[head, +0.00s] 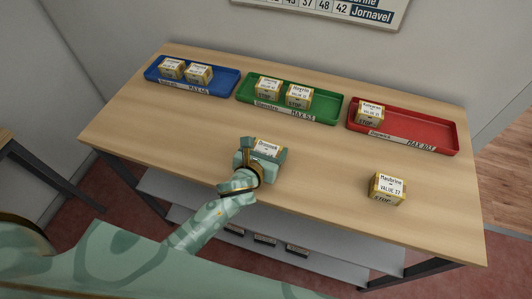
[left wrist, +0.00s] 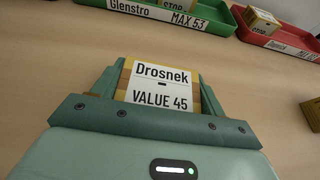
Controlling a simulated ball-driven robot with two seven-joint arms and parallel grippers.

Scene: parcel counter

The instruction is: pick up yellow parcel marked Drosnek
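The yellow parcel marked Drosnek (head: 266,147) is near the middle of the wooden counter, its white label facing up. In the left wrist view the parcel (left wrist: 161,85) reads Drosnek, VALUE 45. My left gripper (head: 262,152) has its fingers on either side of it. In that view the fingers of the left gripper (left wrist: 162,88) lie flush along both sides of the parcel, with no clear gap. I cannot tell whether the parcel touches the counter. My right gripper is not in view.
A parcel marked Meubrine (head: 388,188) stands alone at the right. Along the back are a blue tray (head: 222,86) and a green tray (head: 327,107) with two parcels each, and a red tray (head: 425,129) with one. The counter's front left is clear.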

